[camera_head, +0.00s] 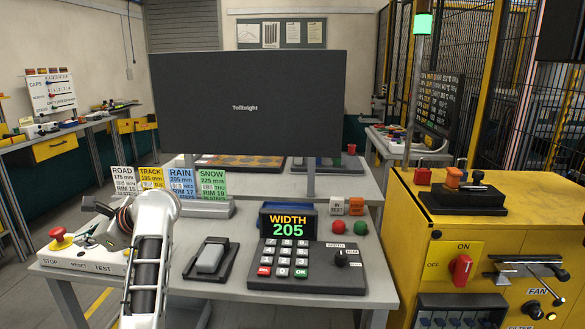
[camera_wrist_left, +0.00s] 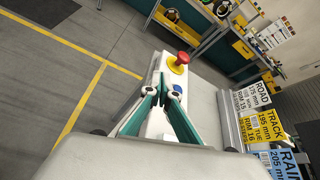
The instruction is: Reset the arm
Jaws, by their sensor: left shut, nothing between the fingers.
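The white control box (camera_head: 60,259) at the left end of the desk carries the labels STOP, RESET and TEST. A red mushroom stop button (camera_head: 60,238) on a yellow base stands at its left; it also shows in the left wrist view (camera_wrist_left: 180,62). A blue button (camera_wrist_left: 177,89) sits beside it in the left wrist view, close to the fingertips. My left gripper (camera_head: 88,241) is shut and empty over the middle of the box, hiding the buttons behind it in the head view. Its teal fingers (camera_wrist_left: 158,78) meet at the tips. Contact with the box cannot be told. My right gripper is out of view.
Tyre cards (camera_head: 180,182) stand in a holder behind my left arm. A grey rocker pedal (camera_head: 210,258) and a keypad (camera_head: 285,260) with a display reading WIDTH 205 (camera_head: 288,225) lie to the right. A dark monitor (camera_head: 245,105) stands behind. A yellow cabinet (camera_head: 500,220) is at far right.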

